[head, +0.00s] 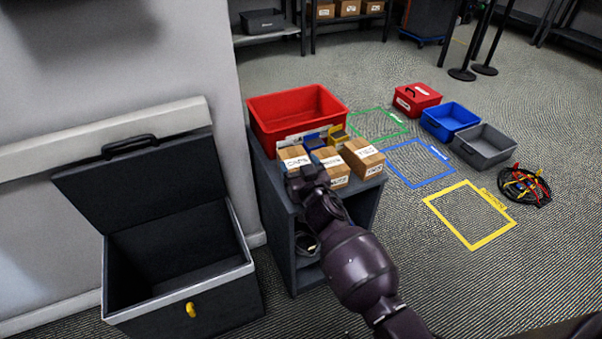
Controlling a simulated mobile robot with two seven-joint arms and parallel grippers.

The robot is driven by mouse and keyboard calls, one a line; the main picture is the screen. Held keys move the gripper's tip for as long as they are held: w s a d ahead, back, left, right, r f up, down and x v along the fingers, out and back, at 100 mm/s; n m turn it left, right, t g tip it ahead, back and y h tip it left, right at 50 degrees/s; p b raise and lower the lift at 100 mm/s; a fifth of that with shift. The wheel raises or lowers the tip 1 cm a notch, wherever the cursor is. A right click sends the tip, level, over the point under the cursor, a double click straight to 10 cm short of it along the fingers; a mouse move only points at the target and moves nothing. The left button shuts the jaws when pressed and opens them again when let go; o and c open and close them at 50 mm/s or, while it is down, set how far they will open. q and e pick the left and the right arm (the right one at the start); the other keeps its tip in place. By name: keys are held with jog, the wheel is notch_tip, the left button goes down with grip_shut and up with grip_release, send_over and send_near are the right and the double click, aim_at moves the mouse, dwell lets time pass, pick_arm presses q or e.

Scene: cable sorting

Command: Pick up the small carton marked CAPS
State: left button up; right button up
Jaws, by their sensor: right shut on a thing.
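The small carton marked CAPS (292,157) is a brown box with a white label, at the front left on top of the dark cabinet (276,206). My right gripper (298,172) reaches it from the near side and is shut on it; the wrist hides the fingertips and the carton's lower front. I cannot tell whether the carton is lifted off the cabinet top. My left gripper is not in view.
Two similar cartons (363,156) stand close on the right. A red bin (298,116) sits behind. An open black chest (178,284) stands left of the cabinet. Blue (450,119) and grey (485,148) bins, a cable coil (525,187) and taped outlines occupy the floor at right.

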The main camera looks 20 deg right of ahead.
aim_at(299, 164)
pick_arm(q)
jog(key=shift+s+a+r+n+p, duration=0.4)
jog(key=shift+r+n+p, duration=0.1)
jog(key=shift+p, duration=1)
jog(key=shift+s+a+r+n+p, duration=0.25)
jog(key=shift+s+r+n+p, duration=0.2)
jog(key=shift+p, duration=1)
pick_arm(e)
notch_tip(299, 164, up, 16)
